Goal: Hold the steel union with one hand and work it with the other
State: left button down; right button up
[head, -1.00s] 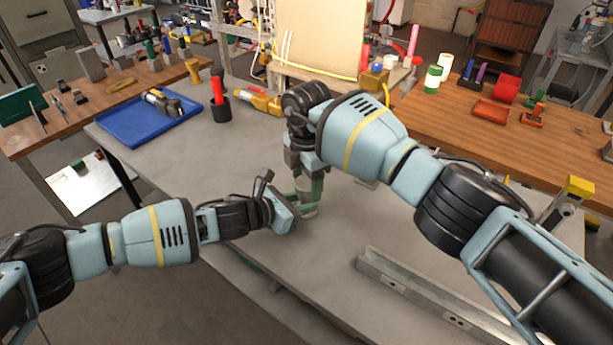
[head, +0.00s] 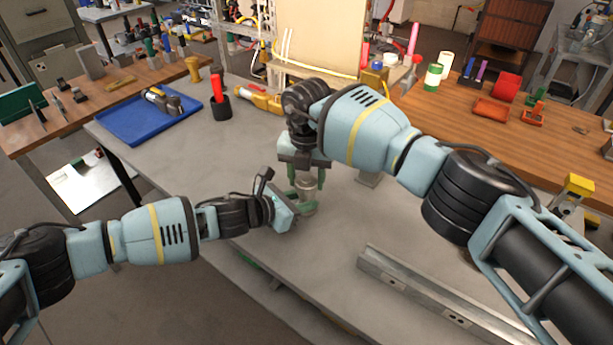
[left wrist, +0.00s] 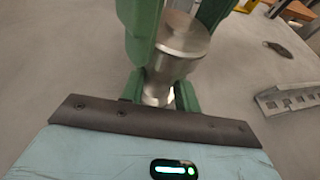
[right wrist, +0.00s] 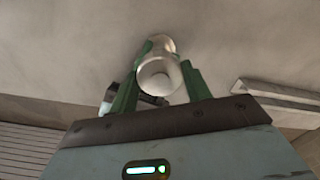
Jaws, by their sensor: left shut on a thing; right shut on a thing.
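The steel union (head: 306,182) is a short silvery cylinder standing upright over the grey bench, between both grippers. My left gripper (head: 304,207) comes from the left, low down, and is shut on its lower part. My right gripper (head: 307,184) points down from above and is shut on its upper part. In the left wrist view the union (left wrist: 180,42) shows a wide upper body and narrower lower part, with green fingers around it. In the right wrist view the union's round end (right wrist: 159,76) sits between green fingers. Its lowest part is partly hidden by the left fingers.
A steel channel (head: 440,302) lies on the bench at front right. A blue tray (head: 128,128) with a tool, a black cup (head: 221,108) with a red handle, and a yellow tool (head: 262,100) are farther back. The bench right of the grippers is mostly clear.

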jog(key=n, duration=2.2)
jog(key=shift+r, duration=0.1)
jog(key=n, duration=0.4)
jog(key=shift+n, duration=0.4)
jog(key=n, duration=1.8)
